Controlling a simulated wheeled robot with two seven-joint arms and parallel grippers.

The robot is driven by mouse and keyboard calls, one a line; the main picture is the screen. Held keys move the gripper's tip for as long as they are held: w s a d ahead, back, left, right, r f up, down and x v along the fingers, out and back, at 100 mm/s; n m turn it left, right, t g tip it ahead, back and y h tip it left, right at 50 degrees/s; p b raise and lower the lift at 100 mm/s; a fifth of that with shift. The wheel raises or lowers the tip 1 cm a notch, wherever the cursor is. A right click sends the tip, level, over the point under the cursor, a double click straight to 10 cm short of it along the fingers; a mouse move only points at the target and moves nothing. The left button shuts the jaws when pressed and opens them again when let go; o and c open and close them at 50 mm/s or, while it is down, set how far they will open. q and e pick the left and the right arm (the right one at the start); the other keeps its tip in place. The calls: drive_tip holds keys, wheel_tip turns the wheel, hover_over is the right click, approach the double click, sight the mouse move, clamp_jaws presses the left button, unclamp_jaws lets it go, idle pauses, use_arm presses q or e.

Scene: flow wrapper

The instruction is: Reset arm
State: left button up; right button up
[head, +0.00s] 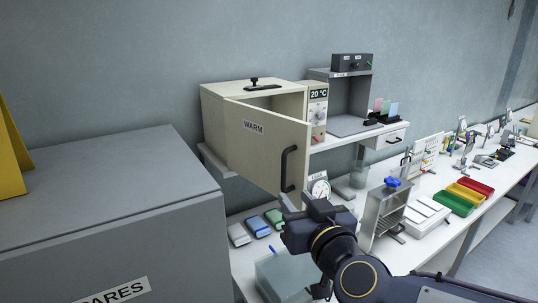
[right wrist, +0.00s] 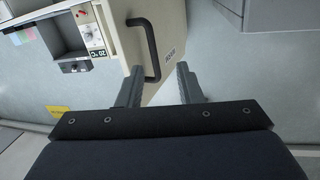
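My right gripper (head: 288,203) is in the head view, just below the black handle (head: 288,168) of a beige cabinet door (head: 262,145) labelled WARM. The door stands ajar on the beige cabinet (head: 252,93). In the right wrist view, my right gripper's two fingers (right wrist: 160,78) are spread apart with nothing held between them. The door handle (right wrist: 150,45) shows beyond the fingertips, close to the left finger; I cannot tell whether they touch. My left gripper is not in view.
A grey SPARES cabinet (head: 110,215) fills the lower left. A dial gauge (head: 319,189), a rack with a blue knob (head: 385,215) and coloured trays (head: 467,195) stand on the white bench (head: 440,243). A 20 °C controller (head: 317,105) is beside the WARM cabinet.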

drive_tip(key=s+d+f+m+g, duration=0.1)
drive_tip(key=s+d+f+g, duration=0.2)
drive_tip(key=s+f, duration=0.4)
drive_tip(key=s+d+f+m+g, duration=0.1)
drive_tip(key=s+d+f+g, duration=0.3)
drive_tip(key=s+f, duration=0.3)
drive_tip(key=s+d+f+m+g+h+b, duration=0.1)
drive_tip(key=s+d+f+m+g, duration=0.1)
drive_tip(key=s+d+f+g, duration=0.2)
drive_tip(key=s+d+f, duration=0.2)
drive_tip(key=s+f, duration=0.1)
drive_tip(key=s, duration=0.1)
drive_tip(key=shift+s+f, duration=0.15)
drive_tip(key=shift+f, duration=0.05)
